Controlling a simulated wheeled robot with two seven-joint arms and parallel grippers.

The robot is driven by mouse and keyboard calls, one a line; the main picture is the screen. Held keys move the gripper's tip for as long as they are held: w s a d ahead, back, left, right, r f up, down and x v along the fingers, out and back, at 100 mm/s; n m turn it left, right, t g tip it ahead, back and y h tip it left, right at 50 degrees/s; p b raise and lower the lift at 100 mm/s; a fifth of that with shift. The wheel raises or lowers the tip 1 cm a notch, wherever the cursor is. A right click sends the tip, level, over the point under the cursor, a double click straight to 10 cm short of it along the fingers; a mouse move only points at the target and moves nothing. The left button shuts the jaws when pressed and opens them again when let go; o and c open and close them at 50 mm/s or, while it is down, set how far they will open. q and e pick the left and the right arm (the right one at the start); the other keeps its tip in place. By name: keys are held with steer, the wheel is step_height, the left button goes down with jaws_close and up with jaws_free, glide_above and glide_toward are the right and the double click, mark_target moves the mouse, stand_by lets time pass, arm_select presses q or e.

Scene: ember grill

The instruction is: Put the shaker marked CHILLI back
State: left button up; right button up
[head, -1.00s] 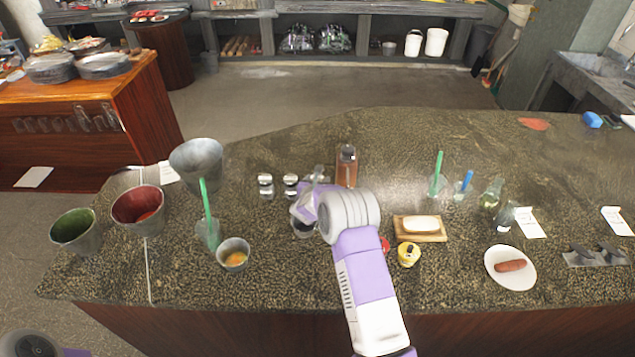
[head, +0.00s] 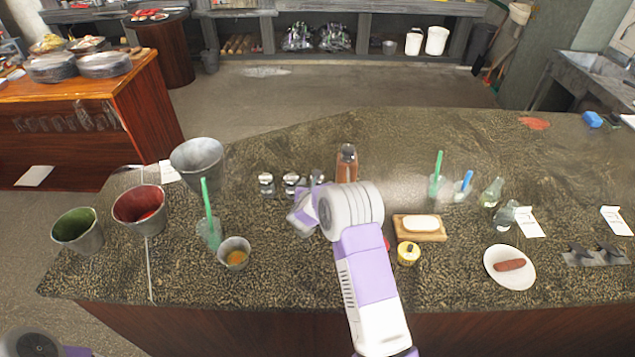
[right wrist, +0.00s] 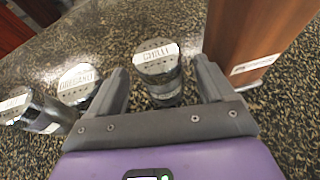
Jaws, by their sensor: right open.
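The shaker marked CHILLI (right wrist: 158,70) stands on the stone counter in the right wrist view, its lettered lid facing up. My right gripper (right wrist: 161,82) is open, with one finger on each side of this shaker. In the head view the right gripper (head: 304,212) is beside the shaker row, and its own wrist hides most of the CHILLI shaker. The shaker marked OREGANO (right wrist: 78,84) stands just left of the left finger, with another shaker (right wrist: 28,108) further left. Two shakers of the row show in the head view (head: 266,185). My left gripper is out of view.
A brown, labelled, wood-like surface (right wrist: 255,45) is near the right finger. The counter behind the row is clear.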

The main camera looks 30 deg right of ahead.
steer(key=shift+v, duration=1.9)
